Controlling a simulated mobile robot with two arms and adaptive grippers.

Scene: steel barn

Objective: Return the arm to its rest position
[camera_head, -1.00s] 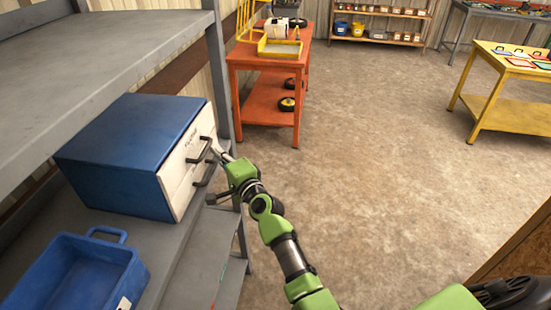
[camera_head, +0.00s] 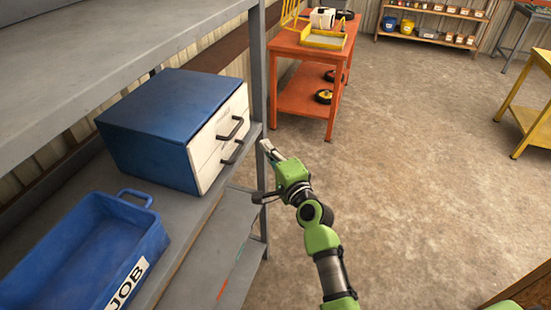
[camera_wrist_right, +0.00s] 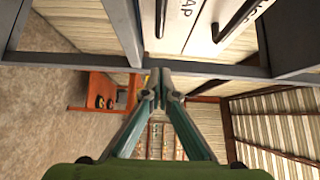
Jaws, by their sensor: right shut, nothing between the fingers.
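My right arm (camera_head: 325,240) is green and reaches up from the bottom of the head view. Its right gripper (camera_head: 266,148) is shut and empty, just right of the shelf post and apart from the drawer handles. In the right wrist view the gripper's fingertips (camera_wrist_right: 160,85) meet in the middle with nothing between them. The blue cabinet (camera_head: 175,115) with white drawer fronts (camera_head: 210,150) and two dark handles (camera_head: 232,128) stands on the grey shelf; both drawers look closed. The left gripper does not show.
A blue bin (camera_head: 90,255) marked JOB sits on the grey shelf (camera_head: 190,215). The shelf post (camera_head: 272,65) stands close to my gripper. An orange cart (camera_head: 305,95) is behind, and a yellow table (camera_head: 540,125) is at the right. The floor (camera_head: 420,170) between is clear.

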